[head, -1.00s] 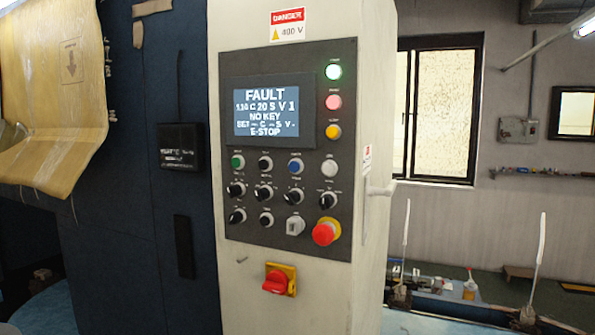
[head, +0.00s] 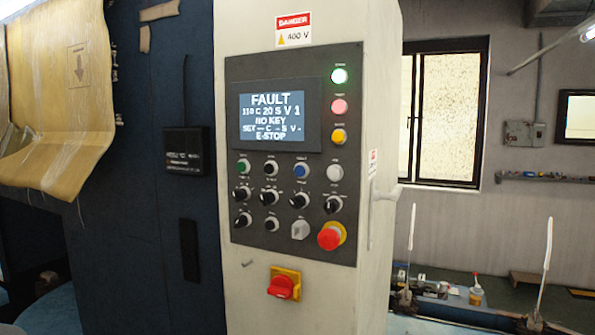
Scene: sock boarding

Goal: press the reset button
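The control panel (head: 290,235) is a dark plate on the front of a pale cabinet, in the middle of the head view. Its top row of small buttons holds a green button (head: 243,166), a black one (head: 271,169), a blue button (head: 301,170) and a white button (head: 335,173). The labels are too small to read, so I cannot tell which is the reset button. The screen (head: 279,115) reads FAULT, NO KEY and E-STOP. A red mushroom button (head: 329,237) on a yellow ring sits at the lower right. Neither gripper is in view.
Black knobs fill the rows below the buttons, beside a white key-like switch (head: 300,230). A red and yellow rotary switch (head: 284,284) sits below the panel. A brown sheet (head: 62,80) hangs at the left.

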